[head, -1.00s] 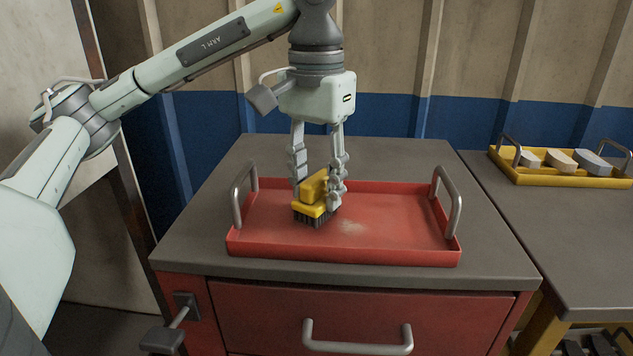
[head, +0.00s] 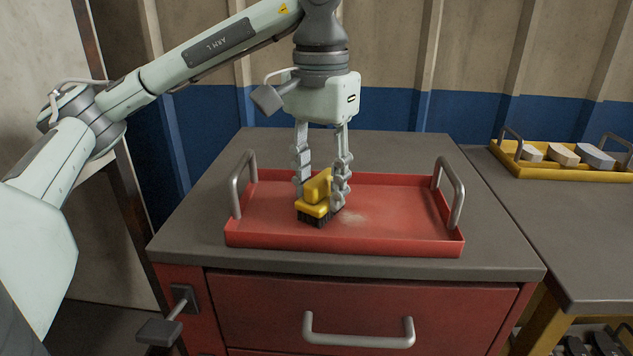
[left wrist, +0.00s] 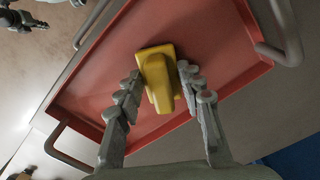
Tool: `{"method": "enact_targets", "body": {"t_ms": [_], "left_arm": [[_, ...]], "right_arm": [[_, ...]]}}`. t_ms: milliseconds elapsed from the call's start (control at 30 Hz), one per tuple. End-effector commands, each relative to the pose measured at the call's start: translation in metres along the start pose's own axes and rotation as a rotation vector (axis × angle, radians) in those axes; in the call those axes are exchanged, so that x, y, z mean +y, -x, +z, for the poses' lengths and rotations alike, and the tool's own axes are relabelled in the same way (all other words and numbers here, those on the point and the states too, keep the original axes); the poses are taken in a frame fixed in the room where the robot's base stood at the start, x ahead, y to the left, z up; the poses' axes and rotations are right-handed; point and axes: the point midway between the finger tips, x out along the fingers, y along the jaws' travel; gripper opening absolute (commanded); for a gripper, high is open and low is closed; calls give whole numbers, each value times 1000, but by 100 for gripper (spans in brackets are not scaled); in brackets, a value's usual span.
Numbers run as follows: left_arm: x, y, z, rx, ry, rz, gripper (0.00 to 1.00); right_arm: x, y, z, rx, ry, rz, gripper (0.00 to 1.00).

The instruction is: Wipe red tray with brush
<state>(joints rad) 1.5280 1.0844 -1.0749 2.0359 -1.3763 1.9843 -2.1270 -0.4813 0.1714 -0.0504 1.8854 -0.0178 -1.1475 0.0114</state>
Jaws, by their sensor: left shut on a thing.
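The red tray (head: 400,212) lies on a grey-topped red cabinet, with a metal handle at each end. A pale dusty patch (head: 351,217) shows on its floor near the middle. My left gripper (head: 322,184) points down over the tray and is shut on the yellow brush (head: 317,190). The brush's dark bristles are down at the tray floor, just left of the patch; exact contact is hard to tell. In the left wrist view the yellow brush (left wrist: 158,75) sits between the fingers above the red tray (left wrist: 105,55).
A yellow tray (head: 560,172) with several pale blocks stands on a grey table at the right. The grey cabinet top (head: 390,147) is clear around the red tray. The tray handles (head: 449,192) stand up at both ends. A panelled wall is behind.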

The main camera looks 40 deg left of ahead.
Motion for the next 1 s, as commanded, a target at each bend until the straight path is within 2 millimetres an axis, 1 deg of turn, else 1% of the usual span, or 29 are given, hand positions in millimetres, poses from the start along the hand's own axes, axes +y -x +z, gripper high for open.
{"method": "enact_targets", "body": {"t_ms": [100,300,500,633,700,1000], "left_arm": [[10,1,-5,0,-4,1,6],[25,2,-14,0,-3,1,6],[31,1,-17,0,0,1,6],[31,-3,-17,0,0,2,6],[28,-2,-16,0,1,1,6],[5,-4,-3,-4,2,-1,6]], "right_arm": [[0,2,0,0,0,0,0],[0,4,-1,0,0,0,0],[0,3,-1,0,0,0,0],[0,-3,1,0,0,0,0],[0,-2,0,0,0,0,0],[0,-3,1,0,0,0,0]]}}
